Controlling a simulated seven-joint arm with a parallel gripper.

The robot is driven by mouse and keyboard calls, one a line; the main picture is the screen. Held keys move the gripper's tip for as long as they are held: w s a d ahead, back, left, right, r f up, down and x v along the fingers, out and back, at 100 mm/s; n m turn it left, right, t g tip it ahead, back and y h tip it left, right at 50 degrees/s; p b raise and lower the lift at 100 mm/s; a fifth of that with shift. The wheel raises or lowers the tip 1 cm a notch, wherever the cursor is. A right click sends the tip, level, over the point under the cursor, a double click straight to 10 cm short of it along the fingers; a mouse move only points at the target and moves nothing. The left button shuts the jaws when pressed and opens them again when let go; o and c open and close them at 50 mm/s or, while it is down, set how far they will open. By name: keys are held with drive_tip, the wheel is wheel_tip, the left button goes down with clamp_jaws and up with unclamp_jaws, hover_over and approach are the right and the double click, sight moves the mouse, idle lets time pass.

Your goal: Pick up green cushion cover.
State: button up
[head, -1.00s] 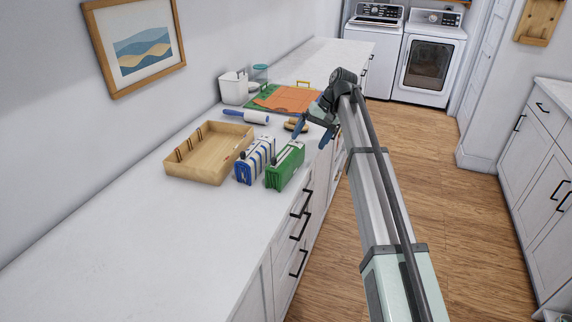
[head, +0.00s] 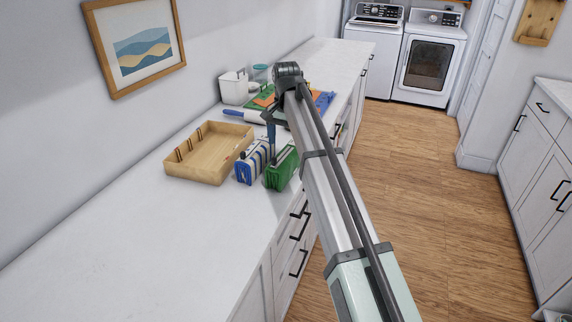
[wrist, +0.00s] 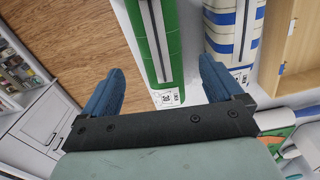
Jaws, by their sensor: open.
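The green cushion cover (head: 279,170) stands on the white counter near its front edge, just right of the blue-and-white striped one. In the wrist view the green cover (wrist: 142,30) shows a pale lengthwise strip and a small printed tag at its near end. My gripper (head: 271,134) is above and just behind the two covers in the head view, partly hidden by my arm. In the wrist view my gripper (wrist: 163,76) has its blue fingers spread, one on each side of the green cover's tagged end. Nothing is held. Whether they touch it cannot be told.
The striped cover (head: 252,163) stands close beside the green one, near the right finger in the wrist view. A wooden tray (head: 207,163) lies left of it. A white container (head: 234,88) stands farther back. The counter's front left (head: 120,240) is clear.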

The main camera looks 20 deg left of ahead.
sight(286, 162)
wheel_tip(286, 162, down, 9)
drive_tip(key=shift+f, duration=0.1)
idle(0.5)
drive_tip(key=c, duration=1.3)
drive_tip(key=shift+w, duration=0.1)
